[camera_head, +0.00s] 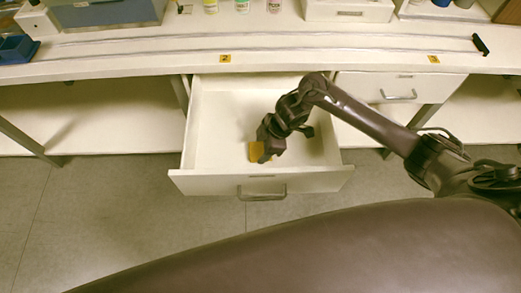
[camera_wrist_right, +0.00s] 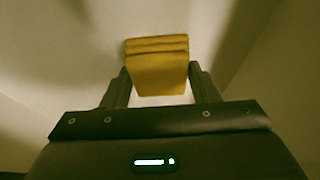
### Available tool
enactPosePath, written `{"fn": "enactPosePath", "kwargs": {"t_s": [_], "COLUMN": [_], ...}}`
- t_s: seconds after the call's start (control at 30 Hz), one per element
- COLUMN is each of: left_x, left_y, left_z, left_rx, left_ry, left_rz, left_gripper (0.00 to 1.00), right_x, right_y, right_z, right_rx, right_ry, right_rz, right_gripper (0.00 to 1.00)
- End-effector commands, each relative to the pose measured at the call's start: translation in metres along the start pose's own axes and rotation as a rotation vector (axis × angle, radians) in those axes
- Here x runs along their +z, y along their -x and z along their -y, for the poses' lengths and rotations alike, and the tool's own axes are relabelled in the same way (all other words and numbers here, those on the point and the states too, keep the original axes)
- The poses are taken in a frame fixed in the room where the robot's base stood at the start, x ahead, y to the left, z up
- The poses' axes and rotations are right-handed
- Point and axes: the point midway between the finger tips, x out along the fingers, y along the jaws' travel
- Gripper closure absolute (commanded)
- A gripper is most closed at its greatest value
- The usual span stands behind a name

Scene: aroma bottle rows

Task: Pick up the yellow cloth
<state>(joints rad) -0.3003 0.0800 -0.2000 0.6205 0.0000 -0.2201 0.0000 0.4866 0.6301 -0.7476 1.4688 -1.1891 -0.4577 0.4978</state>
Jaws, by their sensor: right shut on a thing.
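The yellow cloth (camera_head: 256,151) is inside the open white drawer (camera_head: 218,124), near its front panel. My right gripper (camera_head: 268,152) reaches down into the drawer and hides part of the cloth. In the right wrist view, the folded cloth (camera_wrist_right: 157,66) sits between the two fingers of the right gripper (camera_wrist_right: 159,86), which are shut on it. Whether the cloth touches the drawer floor is hard to tell. My left gripper is not in view.
The drawer's side walls and front panel with its handle (camera_head: 262,193) surround the gripper. The white counter (camera_head: 130,62) is above, with several bottles (camera_head: 242,5) at the back. A closed drawer (camera_head: 398,88) is on the right. The rest of the open drawer looks empty.

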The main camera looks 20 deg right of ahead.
Motion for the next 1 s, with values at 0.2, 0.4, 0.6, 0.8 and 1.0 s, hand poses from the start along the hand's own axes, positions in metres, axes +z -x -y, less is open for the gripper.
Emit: {"fn": "enactPosePath", "kwargs": {"t_s": [0.2, 0.4, 0.6, 0.8, 1.0], "left_x": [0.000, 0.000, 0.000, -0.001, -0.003], "left_y": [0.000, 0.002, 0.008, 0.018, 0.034], "left_z": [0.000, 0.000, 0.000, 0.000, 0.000], "left_rx": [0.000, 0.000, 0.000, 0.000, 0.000], "left_ry": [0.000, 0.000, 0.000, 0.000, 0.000], "left_rz": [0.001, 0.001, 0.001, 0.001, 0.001], "left_gripper": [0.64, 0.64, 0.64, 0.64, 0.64], "right_x": [0.000, -0.004, -0.016, -0.038, -0.059], "right_y": [0.000, 0.008, 0.038, 0.090, 0.144], "right_z": [0.000, -0.001, -0.002, -0.002, -0.002], "right_rx": [0.001, 0.002, 0.005, 0.007, 0.007], "right_ry": [0.000, 0.000, 0.003, 0.006, 0.004], "right_rz": [0.000, -0.001, -0.003, -0.002, 0.001], "right_gripper": [0.68, 0.68, 0.68, 0.68, 0.68]}}
